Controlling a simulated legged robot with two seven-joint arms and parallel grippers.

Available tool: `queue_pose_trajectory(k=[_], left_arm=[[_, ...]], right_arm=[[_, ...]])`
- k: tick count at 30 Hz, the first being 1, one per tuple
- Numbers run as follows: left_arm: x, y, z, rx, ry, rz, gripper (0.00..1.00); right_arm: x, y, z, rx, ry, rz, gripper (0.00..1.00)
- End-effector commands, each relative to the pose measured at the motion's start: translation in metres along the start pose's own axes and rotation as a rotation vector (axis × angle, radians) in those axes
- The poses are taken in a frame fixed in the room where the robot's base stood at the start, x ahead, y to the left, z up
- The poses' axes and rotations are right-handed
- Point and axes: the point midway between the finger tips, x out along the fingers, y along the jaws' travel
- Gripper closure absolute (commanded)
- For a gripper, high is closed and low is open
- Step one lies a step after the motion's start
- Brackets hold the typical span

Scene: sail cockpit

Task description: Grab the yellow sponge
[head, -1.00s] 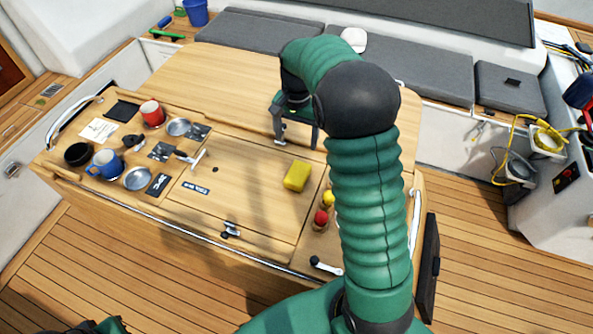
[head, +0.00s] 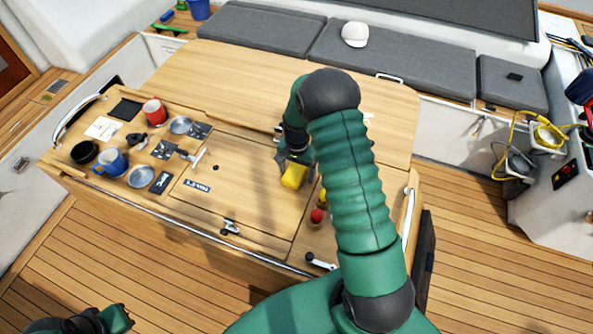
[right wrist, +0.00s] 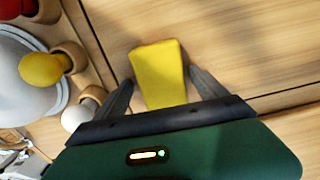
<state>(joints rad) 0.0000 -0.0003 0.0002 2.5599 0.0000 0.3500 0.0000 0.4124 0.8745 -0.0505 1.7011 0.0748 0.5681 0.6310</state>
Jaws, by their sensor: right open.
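The yellow sponge (head: 294,176) lies on the wooden table top, right of the middle. My right gripper (head: 284,163) is at the sponge's far side, reaching down to it. In the right wrist view the sponge (right wrist: 160,75) lies between the two dark fingers of the open gripper (right wrist: 160,92), its near end hidden by the gripper body. I cannot tell whether the fingers touch it. My left gripper (head: 115,318) is only partly in view at the bottom left, away from the table.
A red ball (head: 317,215) and a yellow ball (right wrist: 45,69) sit in holders close beside the sponge. Mugs, including a blue one (head: 111,163) and a red one (head: 155,112), and dishes stand on the left of the table.

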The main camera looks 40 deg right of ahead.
Motion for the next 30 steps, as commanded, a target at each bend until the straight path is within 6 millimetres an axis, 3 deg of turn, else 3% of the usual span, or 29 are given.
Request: queue_pose_trajectory(k=[5, 20, 26, 30], left_arm=[[0.001, 0.000, 0.000, 0.000, -0.001, 0.000, 1.00], [0.001, 0.000, 0.000, 0.000, 0.000, 0.000, 1.00], [0.001, 0.000, 0.000, 0.000, 0.000, 0.000, 1.00], [0.007, 0.000, 0.002, 0.000, 0.000, 0.000, 1.00]], right_arm=[[0.000, -0.002, 0.002, -0.003, 0.004, -0.001, 0.18], [0.000, 0.000, 0.001, -0.002, 0.001, -0.001, 0.83], [0.000, 0.000, 0.001, -0.002, 0.001, 0.000, 0.83], [-0.013, -0.001, 0.000, -0.003, 0.004, -0.002, 0.83]])
